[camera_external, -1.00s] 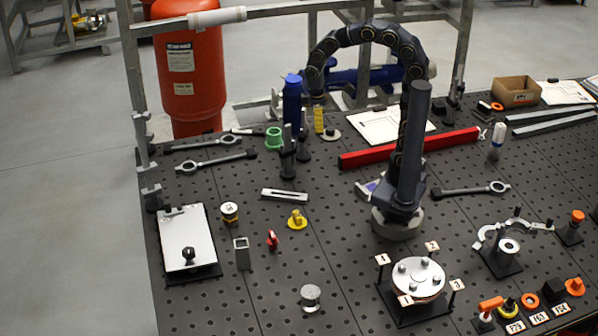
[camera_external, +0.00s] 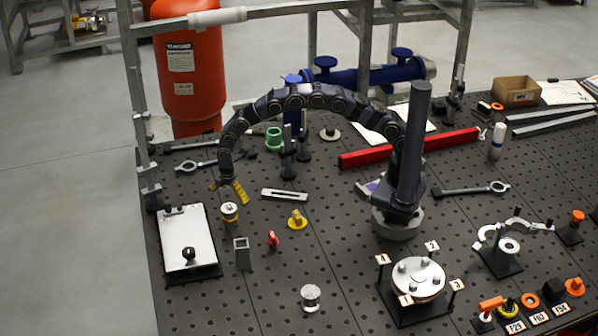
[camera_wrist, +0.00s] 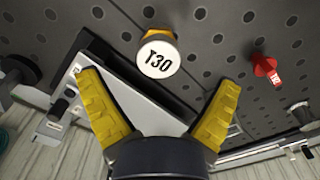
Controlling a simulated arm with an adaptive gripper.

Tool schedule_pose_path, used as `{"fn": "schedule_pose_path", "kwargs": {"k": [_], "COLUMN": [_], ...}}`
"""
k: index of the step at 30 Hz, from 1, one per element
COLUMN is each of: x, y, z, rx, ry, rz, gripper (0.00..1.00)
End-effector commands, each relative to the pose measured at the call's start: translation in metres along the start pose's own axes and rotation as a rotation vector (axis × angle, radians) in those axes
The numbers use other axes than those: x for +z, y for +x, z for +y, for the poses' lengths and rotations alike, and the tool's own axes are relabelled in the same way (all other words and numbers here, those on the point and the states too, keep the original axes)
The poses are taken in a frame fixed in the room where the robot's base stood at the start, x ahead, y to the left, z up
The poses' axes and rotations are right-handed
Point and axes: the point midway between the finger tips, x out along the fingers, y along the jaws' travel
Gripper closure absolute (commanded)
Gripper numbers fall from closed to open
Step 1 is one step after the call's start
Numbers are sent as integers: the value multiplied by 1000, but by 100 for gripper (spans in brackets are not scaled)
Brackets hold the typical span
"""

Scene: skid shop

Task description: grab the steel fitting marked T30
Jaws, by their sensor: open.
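The fitting marked T30 (camera_wrist: 158,58) stands on the perforated table, its white round top with the black label showing in the wrist view. In the external view the fitting (camera_external: 230,211) is a small cylinder with a yellowish band, right of the white plate. My gripper (camera_wrist: 157,90) is open, its two yellow fingers spread, with nothing between them. The fitting lies beyond the fingertips, roughly centred between them in the wrist view. In the external view my gripper (camera_external: 236,192) hangs just above and behind the fitting; whether they touch is not clear there.
A white plate (camera_external: 186,234) with a black knob lies left of the fitting. A grey square tube (camera_external: 242,253), a red part (camera_external: 272,240) and a yellow knob (camera_external: 297,220) stand nearby. A slotted bar (camera_external: 284,195) and wrenches lie behind.

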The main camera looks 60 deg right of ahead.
Motion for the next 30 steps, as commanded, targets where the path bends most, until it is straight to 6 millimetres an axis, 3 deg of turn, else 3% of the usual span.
{"fn": "schedule_pose_path", "kwargs": {"k": [16,24,25,29,30], "x": [-4,-4,-4,-4,-4], "y": [66,72,72,72,72], "z": [0,1,1,1,1], "rx": [-6,-3,-3,-3,-3], "ry": [2,3,3,3,3], "rz": [-4,-2,-2,-2,-2], "gripper": [8,8,15,70,76]}}
